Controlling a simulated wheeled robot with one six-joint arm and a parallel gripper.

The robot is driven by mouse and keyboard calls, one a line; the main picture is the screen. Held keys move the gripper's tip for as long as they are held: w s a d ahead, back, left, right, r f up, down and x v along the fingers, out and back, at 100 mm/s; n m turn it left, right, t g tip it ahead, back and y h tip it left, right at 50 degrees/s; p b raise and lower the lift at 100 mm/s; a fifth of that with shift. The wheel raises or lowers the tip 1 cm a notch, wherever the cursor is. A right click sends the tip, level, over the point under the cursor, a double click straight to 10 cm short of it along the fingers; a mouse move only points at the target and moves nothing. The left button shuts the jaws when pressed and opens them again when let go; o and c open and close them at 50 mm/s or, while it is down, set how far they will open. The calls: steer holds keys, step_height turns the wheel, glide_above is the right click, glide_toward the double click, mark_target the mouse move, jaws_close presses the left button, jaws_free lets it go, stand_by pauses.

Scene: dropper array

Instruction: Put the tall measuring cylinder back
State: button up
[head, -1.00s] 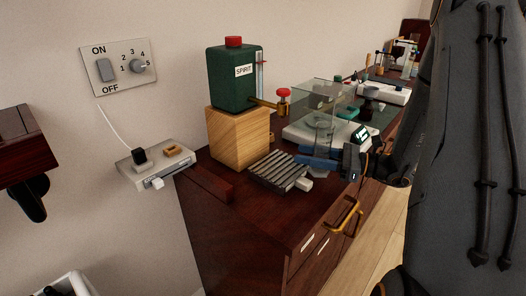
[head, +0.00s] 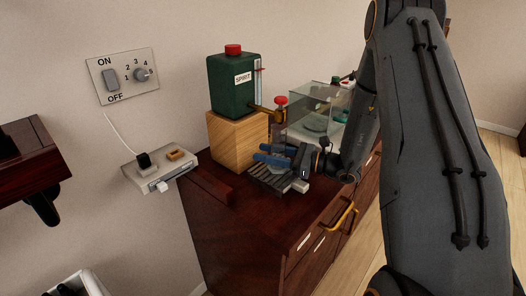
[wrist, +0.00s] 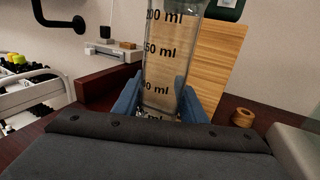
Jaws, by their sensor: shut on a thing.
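The tall measuring cylinder (wrist: 163,65) is clear glass with black ml marks and stands between my fingers in the wrist view. My gripper (wrist: 158,100) is shut on it, one blue finger on each side. Its top is cut off by the frame and its foot is hidden behind my gripper. In the head view my gripper (head: 272,154) is over the grey ribbed rack (head: 268,178), in front of the wooden block (head: 238,145). I cannot clearly make out the cylinder there.
A green spirit can (head: 233,85) with a brass tap stands on the wooden block. A glass-shielded balance (head: 318,115) is behind my gripper. A socket box (head: 160,167) is on the wall at left. The dark bench top (head: 238,215) is clear in front.

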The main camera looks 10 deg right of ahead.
steer(key=shift+f, duration=0.1)
steer(key=shift+a+f, duration=0.1)
steer(key=shift+f, duration=0.05)
steer(key=o, duration=1.4)
steer(key=shift+r, duration=0.25)
steer(key=b+v, duration=0.4)
steer(key=v, duration=0.8)
